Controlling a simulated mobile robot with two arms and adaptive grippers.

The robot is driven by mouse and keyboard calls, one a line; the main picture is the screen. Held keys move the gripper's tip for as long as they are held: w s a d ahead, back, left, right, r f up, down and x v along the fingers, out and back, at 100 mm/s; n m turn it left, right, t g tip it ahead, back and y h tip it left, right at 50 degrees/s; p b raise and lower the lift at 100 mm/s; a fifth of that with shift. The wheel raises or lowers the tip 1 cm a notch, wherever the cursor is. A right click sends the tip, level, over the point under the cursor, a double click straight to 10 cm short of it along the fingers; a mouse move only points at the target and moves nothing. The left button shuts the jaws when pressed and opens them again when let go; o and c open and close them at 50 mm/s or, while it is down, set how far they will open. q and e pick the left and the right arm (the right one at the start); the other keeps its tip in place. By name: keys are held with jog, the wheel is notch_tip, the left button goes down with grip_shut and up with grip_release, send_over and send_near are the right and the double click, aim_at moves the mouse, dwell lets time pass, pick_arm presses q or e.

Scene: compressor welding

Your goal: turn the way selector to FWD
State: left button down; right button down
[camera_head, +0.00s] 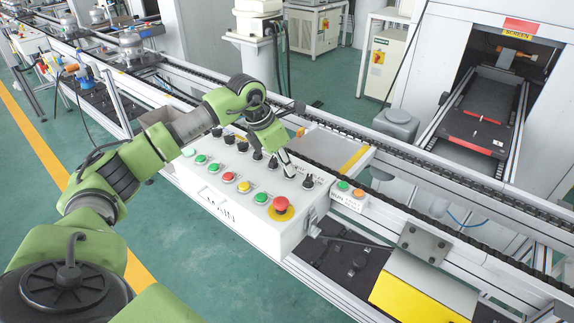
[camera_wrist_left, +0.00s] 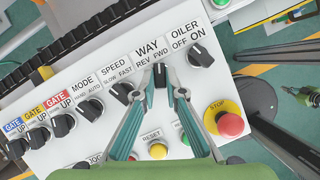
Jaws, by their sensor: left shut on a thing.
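The way selector, a small black knob (camera_wrist_left: 160,76), sits under the label "WAY REV FWD" on the white control box (camera_head: 222,203). In the left wrist view it shows between the two grey-teal fingers of my left gripper (camera_wrist_left: 160,80). My left gripper (camera_head: 287,168) is shut on this knob, its fingers pointing down at the panel. The fingers partly cover the knob, and I cannot tell for sure whether it points to REV or FWD.
The OILER knob (camera_wrist_left: 201,58) is close on the right and the SPEED knob (camera_wrist_left: 122,92) on the left. A red stop button (camera_wrist_left: 230,124) on a yellow base and several coloured push buttons lie in the nearer row. A conveyor rail (camera_head: 400,151) runs behind the box.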

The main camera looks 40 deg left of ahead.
pick_arm(q)
jog(key=c, duration=2.1)
grip_release()
jog(key=shift+r, duration=0.1)
jog(key=v, duration=1.2)
